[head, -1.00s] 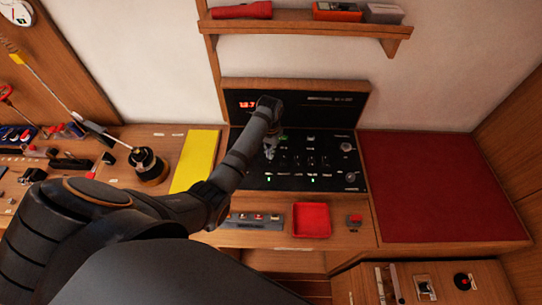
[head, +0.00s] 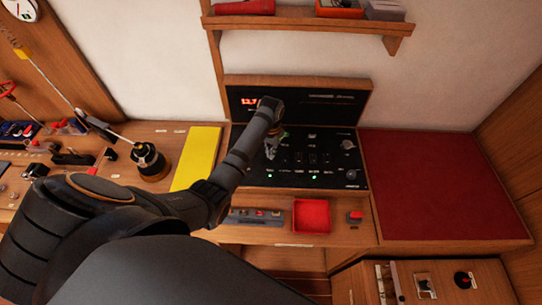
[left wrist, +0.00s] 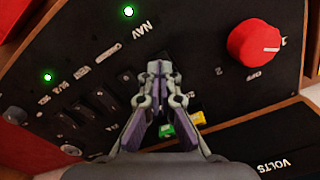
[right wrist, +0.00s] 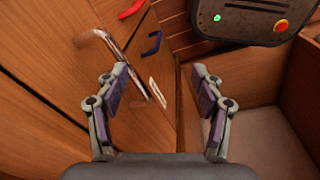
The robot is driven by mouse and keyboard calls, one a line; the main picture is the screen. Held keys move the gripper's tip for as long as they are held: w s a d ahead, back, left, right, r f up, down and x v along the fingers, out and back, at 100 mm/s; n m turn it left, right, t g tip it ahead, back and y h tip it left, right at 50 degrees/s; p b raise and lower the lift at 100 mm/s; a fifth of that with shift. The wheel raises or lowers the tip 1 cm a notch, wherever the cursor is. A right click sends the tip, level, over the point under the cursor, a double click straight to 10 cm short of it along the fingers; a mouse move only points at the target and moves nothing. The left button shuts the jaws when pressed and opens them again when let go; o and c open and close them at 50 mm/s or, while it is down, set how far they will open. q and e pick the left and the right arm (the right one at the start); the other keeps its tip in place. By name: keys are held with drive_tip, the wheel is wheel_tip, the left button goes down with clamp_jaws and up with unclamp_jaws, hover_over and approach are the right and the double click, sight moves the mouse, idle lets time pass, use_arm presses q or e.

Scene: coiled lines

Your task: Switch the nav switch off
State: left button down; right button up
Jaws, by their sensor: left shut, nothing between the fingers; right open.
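The black switch panel (head: 335,165) stands at the middle of the desk in the head view. In the left wrist view the word NAV (left wrist: 142,29) has a lit green lamp (left wrist: 128,11) beside it. My left gripper (left wrist: 158,68) is shut and empty, with its fingertips over the panel just below the NAV label. The nav switch itself is hidden, apparently behind the fingers; I cannot tell its position or whether they touch it. In the head view my left gripper (head: 271,147) is over the panel's left part. My right gripper (right wrist: 158,78) is open and empty, away from the panel.
A red tray (head: 311,229) sits in front of the panel. My right gripper faces wooden cabinetry (right wrist: 60,70) and a grey control box (right wrist: 240,20).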

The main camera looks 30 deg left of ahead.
drive_tip(key=shift+s, duration=0.15)
drive_tip(key=shift+s, duration=0.3)
use_arm(q)
drive_tip(key=shift+f+b, duration=0.5)
drive_tip(key=shift+f, duration=0.6)
use_arm(e)
drive_tip(key=shift+f, duration=0.55)
use_arm(q)
drive_tip(key=shift+r, duration=0.1)
wheel_tip(320, 180, up, 2)
drive_tip(key=shift+r+p, duration=0.15)
drive_tip(key=shift+p, duration=0.9)
drive_tip(key=shift+r, duration=2.3)
use_arm(e)
drive_tip(key=shift+w+r, duration=0.1)
drive_tip(key=shift+r, duration=0.85)
